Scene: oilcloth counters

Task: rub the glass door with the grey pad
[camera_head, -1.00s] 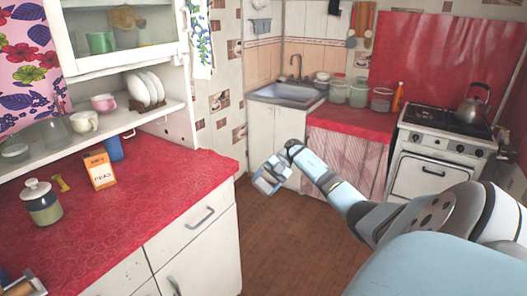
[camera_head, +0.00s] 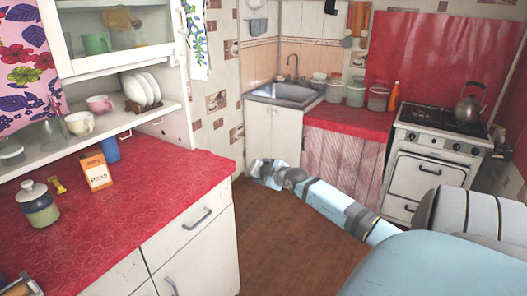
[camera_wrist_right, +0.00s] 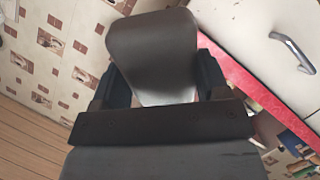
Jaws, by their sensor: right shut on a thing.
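The glass door (camera_head: 112,25) is the white-framed pane of the upper cupboard at the top left in the head view. A green mug (camera_head: 95,43) shows through it. A brownish patch shows at the pane; I cannot tell whether it is on the glass or behind. My right gripper (camera_wrist_right: 160,85) is shut on the grey pad (camera_wrist_right: 152,45), a dark rounded slab held between its fingers in the wrist view. In the head view the right gripper (camera_head: 262,172) is low over the floor, right of the red counter and well away from the door. My left gripper is out of view.
The red counter (camera_head: 130,210) holds a lidded jar (camera_head: 40,207), a carton (camera_head: 96,171) and a blue cup (camera_head: 110,149). Cups and plates (camera_head: 145,89) stand on the shelf below the door. A sink and stove are farther back. Open floor lies between.

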